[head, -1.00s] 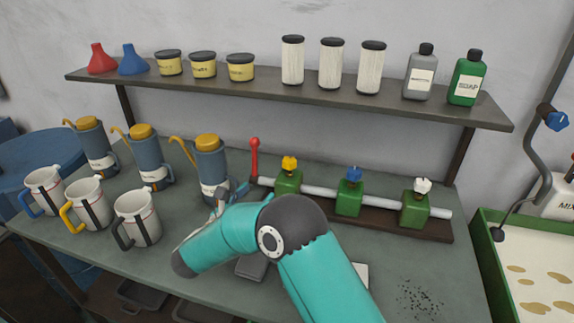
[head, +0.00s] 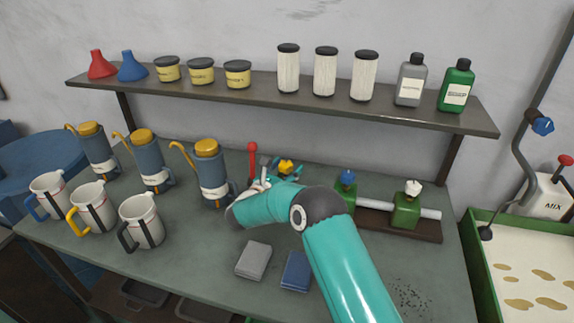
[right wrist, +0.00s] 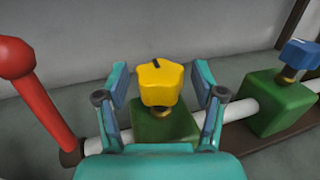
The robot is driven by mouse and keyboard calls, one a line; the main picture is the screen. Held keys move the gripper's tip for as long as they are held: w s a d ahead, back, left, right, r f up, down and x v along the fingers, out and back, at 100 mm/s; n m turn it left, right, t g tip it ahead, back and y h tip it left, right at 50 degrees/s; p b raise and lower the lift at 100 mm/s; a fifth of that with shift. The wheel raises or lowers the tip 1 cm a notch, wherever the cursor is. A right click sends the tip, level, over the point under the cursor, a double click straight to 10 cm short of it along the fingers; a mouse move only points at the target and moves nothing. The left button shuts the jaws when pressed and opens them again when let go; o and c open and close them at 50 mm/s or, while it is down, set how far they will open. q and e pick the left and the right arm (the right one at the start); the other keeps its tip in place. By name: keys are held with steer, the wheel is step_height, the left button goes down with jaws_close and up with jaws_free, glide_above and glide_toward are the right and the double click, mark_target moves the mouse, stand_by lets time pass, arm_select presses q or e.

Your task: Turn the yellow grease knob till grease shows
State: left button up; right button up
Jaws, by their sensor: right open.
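The yellow grease knob (right wrist: 162,83) sits on a brass stem on top of a green block (right wrist: 165,127) on a white pipe. In the right wrist view it stands between the two fingers of my right gripper (right wrist: 165,85), with gaps on both sides. The gripper is open and holds nothing. No grease is visible at the block. My left gripper is in neither view.
A red lever (right wrist: 45,100) stands close left of the right gripper. A blue knob (right wrist: 299,55) on its own green block and a white knob (head: 413,188) lie farther right along the pipe. Oil cans, mugs and two flat pads (head: 253,260) are on the bench, under a shelf (head: 270,102).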

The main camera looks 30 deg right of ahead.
steer(key=shift+c, duration=0.2)
steer(key=shift+d, duration=0.1)
steer(key=c, duration=1.1)
steer(key=n+t+y+b, duration=0.3)
steer(key=t+b, duration=0.1)
steer(key=b, duration=0.3)
steer(key=n+t+y+b, duration=0.4)
steer(key=b, duration=0.3)
steer(key=shift+w+y+b, duration=0.15)
steer(key=shift+y+b, duration=0.15)
steer(key=shift+b, duration=0.05)
steer(key=n+y+b, duration=0.1)
steer(key=b, duration=0.6)
steer(key=n+t+y+b, duration=0.1)
steer(key=y+b, duration=0.1)
steer(key=b, duration=0.5)
steer(key=n+t+y+b, duration=0.1)
steer(key=y+b, duration=0.1)
steer(key=b, duration=0.5)
steer(key=shift+w+a+f+n, duration=0.2)
steer(key=shift+f+n, duration=0.1)
steer(key=shift+n, duration=0.1)
steer(key=shift+c, duration=0.2)
steer(key=shift+s+y+b, duration=0.1)
steer(key=shift+y+b, duration=0.4)
steer(key=shift+b, duration=0.1)
steer(key=shift+r, duration=0.1)
steer(key=o, duration=1.2)
steer(key=shift+r, duration=0.15)
